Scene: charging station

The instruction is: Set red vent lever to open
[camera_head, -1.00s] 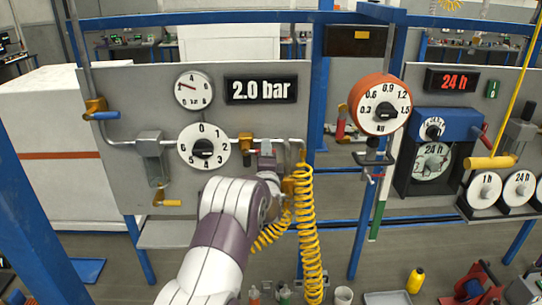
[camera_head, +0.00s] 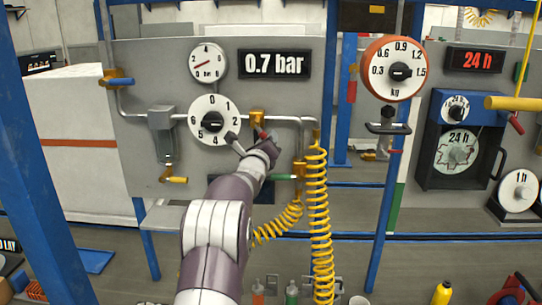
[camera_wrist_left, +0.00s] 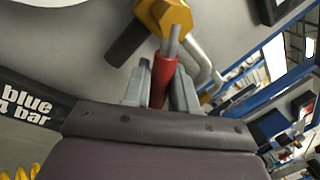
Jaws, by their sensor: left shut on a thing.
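The red vent lever (camera_head: 263,135) hangs from a brass valve (camera_head: 257,118) on the pipe, right of the round 0–6 dial; my gripper partly hides it. In the left wrist view the red lever (camera_wrist_left: 165,80) points down from the brass valve body (camera_wrist_left: 167,15), between my two grey fingers. My left gripper (camera_head: 252,146) is shut on the red lever. A dark grey cylinder beside the valve also shows in the wrist view (camera_wrist_left: 127,45). The display (camera_head: 274,64) reads 0.7 bar. My right gripper is not in view.
A lower brass valve (camera_head: 299,170) with a green handle (camera_head: 283,177) sits just right of my gripper. Yellow coiled hoses (camera_head: 319,220) hang below it. The round dial (camera_head: 213,119) is close on the left. A blue post (camera_head: 387,200) stands farther right.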

